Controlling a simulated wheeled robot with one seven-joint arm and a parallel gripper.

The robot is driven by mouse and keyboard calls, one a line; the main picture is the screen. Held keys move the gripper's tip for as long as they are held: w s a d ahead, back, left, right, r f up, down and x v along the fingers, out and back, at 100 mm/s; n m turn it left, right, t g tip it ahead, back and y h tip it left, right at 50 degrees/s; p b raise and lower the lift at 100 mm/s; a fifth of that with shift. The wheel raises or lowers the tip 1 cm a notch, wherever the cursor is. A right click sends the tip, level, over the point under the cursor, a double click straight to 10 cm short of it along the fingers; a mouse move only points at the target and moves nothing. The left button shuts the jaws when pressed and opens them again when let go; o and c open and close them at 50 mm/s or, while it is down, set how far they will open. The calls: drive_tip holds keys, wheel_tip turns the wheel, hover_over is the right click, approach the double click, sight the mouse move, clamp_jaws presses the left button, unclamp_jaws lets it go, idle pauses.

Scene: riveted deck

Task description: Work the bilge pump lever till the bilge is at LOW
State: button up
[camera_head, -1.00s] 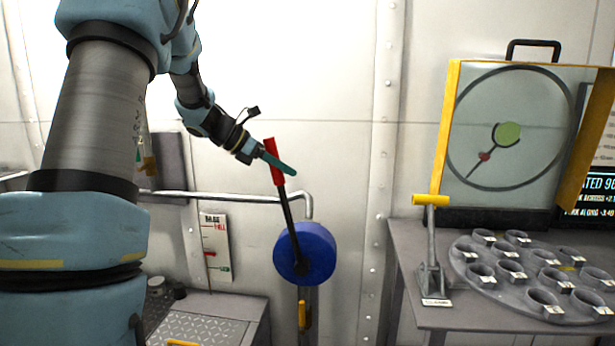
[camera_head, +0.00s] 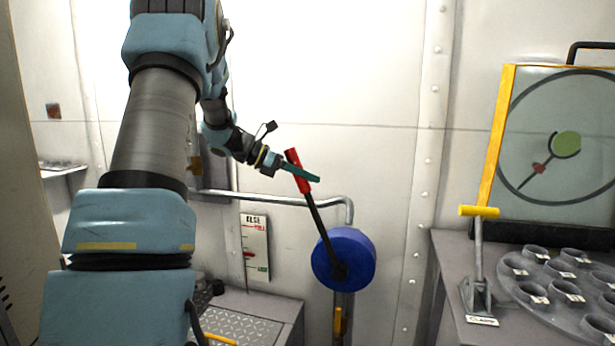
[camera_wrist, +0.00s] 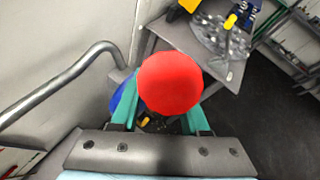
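The bilge pump lever is a black rod with a red grip (camera_head: 297,170), rising from a blue round pump body (camera_head: 338,262) on the wall. The lever leans up and to the left in the head view. My gripper (camera_head: 300,172) is at the red grip, with its teal fingers on either side. In the wrist view the grip's red end (camera_wrist: 170,83) sits between the fingers and hides their tips. The fingers look closed on it.
A grey pipe (camera_head: 275,198) runs along the wall behind the lever. A table at right holds a yellow-handled clamp lever (camera_head: 478,212), a plate of several cups (camera_head: 535,268) and a yellow-framed panel (camera_head: 497,135). A tread-plate ledge (camera_head: 250,320) lies below the gauge.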

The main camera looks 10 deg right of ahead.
drive_tip(key=o, duration=0.3)
drive_tip(key=v, duration=1)
drive_tip(key=shift+a+r+b, duration=0.2)
drive_tip(key=shift+a+b, duration=0.15)
drive_tip(key=shift+b, duration=0.1)
